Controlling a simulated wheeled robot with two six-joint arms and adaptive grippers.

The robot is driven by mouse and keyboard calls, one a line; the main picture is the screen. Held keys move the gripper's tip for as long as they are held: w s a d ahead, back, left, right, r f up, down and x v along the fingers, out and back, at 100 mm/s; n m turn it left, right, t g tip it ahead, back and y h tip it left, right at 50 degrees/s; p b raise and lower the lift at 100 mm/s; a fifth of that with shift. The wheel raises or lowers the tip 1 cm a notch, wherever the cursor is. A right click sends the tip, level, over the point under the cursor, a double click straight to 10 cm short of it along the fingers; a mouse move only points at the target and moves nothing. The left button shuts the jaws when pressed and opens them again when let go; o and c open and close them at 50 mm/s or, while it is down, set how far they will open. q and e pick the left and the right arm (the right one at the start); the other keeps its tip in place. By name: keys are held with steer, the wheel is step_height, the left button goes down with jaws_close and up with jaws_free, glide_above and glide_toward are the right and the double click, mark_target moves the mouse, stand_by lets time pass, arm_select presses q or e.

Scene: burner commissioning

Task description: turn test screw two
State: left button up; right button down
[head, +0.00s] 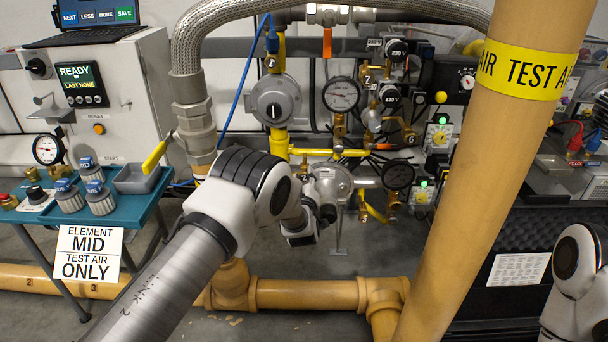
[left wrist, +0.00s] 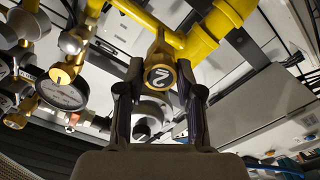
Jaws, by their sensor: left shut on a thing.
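Test screw two (left wrist: 160,76) is a brass piece with a round black-and-white "2" on its face, joined to the yellow pipe in the left wrist view. My left gripper (left wrist: 159,92) has one dark finger on each side of it and is shut on it. In the head view my left arm comes in from the lower left and its wrist hides most of the screw. Only a small "2" label (head: 304,178) shows there beside the wrist. My right arm shows at the right edge, its gripper out of view.
Close around my left wrist are a round grey regulator (head: 275,100), dial gauges (head: 341,95) and a yellow pipe (head: 330,152). A thick tan pipe (head: 460,170) stands between my arms. A teal bench (head: 135,205) with grey parts is at left.

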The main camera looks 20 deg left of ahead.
arm_select(q)
steer(key=n+p, duration=0.2)
steer(key=n, duration=0.3)
steer(key=shift+n+p, duration=0.3)
steer(key=n+p, duration=0.2)
steer(key=n, duration=0.3)
steer(key=shift+a, duration=0.1)
steer(key=n+p, duration=0.2)
steer(key=n, duration=0.4)
steer(key=shift+f+n, duration=0.15)
steer(key=shift+n, duration=0.25)
steer(key=n+p, duration=0.1)
steer(key=n, duration=0.4)
steer(key=shift+f+p, duration=0.1)
steer(key=shift+p, duration=0.2)
steer(key=shift+n, duration=0.3)
steer(key=o, duration=1.2)
steer(key=shift+c, duration=0.2)
steer(key=shift+s, duration=0.1)
